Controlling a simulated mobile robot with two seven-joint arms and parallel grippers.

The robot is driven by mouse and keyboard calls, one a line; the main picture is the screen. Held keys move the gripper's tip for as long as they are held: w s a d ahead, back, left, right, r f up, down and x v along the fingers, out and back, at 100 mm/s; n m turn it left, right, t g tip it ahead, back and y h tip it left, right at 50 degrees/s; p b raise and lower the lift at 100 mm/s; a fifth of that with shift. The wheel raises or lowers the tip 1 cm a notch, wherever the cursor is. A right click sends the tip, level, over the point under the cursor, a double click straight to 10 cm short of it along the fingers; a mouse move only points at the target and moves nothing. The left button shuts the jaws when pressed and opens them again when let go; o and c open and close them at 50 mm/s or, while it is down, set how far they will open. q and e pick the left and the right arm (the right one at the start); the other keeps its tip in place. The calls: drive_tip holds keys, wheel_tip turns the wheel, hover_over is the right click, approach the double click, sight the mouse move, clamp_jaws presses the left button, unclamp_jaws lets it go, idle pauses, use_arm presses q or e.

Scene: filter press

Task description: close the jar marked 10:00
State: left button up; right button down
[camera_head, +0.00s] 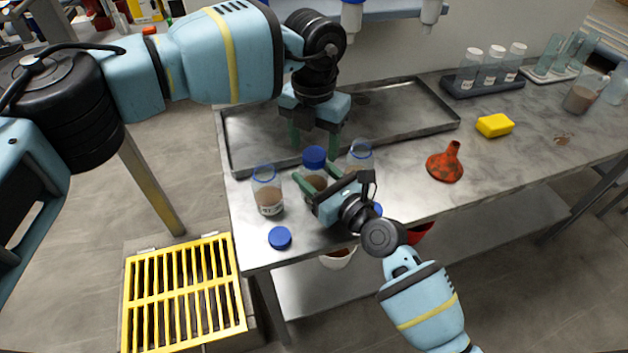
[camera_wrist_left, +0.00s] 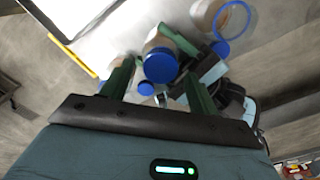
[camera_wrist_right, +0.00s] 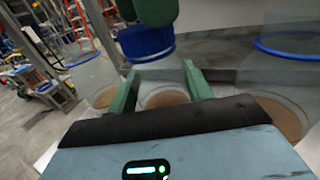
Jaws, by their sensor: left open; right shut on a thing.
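A jar (camera_head: 315,184) of brown matter stands near the table's front left with a blue lid (camera_head: 315,158) on its mouth. My right gripper (camera_head: 319,181) is shut around this jar's body from the front; the right wrist view shows the jar between its fingers, with the lid (camera_wrist_right: 146,43) on top. My left gripper (camera_head: 313,143) is open above the lid, its fingers pointing down; the left wrist view shows the lid (camera_wrist_left: 160,67) between and beyond them. No 10:00 mark is readable; the held jar's label is hidden.
Open jars with blue rims stand to the left (camera_head: 268,192) and right (camera_head: 360,157). Loose blue lids lie at the front edge (camera_head: 280,238) and beside my right gripper (camera_head: 377,209). A metal tray (camera_head: 420,95) lies behind. An orange funnel (camera_head: 445,163) and yellow sponge (camera_head: 494,125) are right.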

use_arm(q)
drive_tip(key=shift+f, duration=0.95)
drive_tip(key=c, duration=1)
drive_tip(key=m, duration=0.4)
drive_tip(key=shift+m, duration=0.3)
drive_tip(key=shift+c, duration=0.3)
drive_tip(key=o, duration=1.2)
wheel_tip(320, 180, up, 12)
drive_tip(key=shift+r, duration=0.1)
